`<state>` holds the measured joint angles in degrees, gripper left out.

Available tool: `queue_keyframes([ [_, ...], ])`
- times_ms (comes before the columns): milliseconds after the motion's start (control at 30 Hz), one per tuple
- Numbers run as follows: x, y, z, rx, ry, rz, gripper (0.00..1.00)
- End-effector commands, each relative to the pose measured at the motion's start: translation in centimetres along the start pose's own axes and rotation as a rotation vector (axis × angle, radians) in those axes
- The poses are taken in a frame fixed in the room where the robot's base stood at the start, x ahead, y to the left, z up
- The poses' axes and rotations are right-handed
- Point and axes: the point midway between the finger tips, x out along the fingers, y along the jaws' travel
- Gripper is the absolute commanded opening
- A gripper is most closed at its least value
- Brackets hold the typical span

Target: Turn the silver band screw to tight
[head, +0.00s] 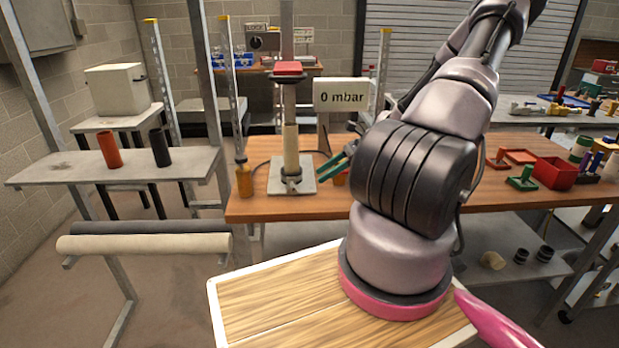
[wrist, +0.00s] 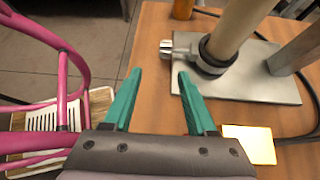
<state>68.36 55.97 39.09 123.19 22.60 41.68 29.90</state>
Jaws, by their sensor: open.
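The silver band screw (wrist: 178,48) sticks out to the left of a dark band (wrist: 214,62) around the foot of a tan tube (wrist: 240,25) in the wrist view. The tube stands on a grey metal plate (wrist: 262,88) on the wooden bench. The screw lies just beyond the fingertips, nearer the right one, with no contact visible. In the head view my gripper (head: 338,162) is right of the tube.
A "0 mbar" sign (head: 341,95) stands behind the tube. A dark cable crosses the bench. Red and green trays (head: 553,172) fill the bench's right side.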

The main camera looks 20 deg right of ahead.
Motion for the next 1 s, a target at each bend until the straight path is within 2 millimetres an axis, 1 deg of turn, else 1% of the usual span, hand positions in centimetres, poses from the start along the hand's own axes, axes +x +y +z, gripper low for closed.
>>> queue_keyframes([
  [33,0.6,0.2,0.6,-0.005,0.068,0.027,0.57],
  [100,1.1,0.4,1.4,0.004,0.168,0.050,0.57],
  [167,1.4,0.5,2.1,0.009,0.256,0.058,0.57],
  [300,1.5,0.2,4.5,0.006,0.425,0.032,0.57],
  [433,1.4,-0.1,6.8,-0.004,0.518,-0.012,0.57],
  [567,1.3,-0.3,8.1,-0.009,0.560,-0.044,0.57],
  [667,1.5,-0.3,8.2,-0.008,0.568,-0.050,0.57],
  [767,2.3,-0.3,7.6,-0.006,0.568,-0.050,0.57],
  [1000,6.1,-0.5,5.2,-0.005,0.566,-0.046,0.57],
])
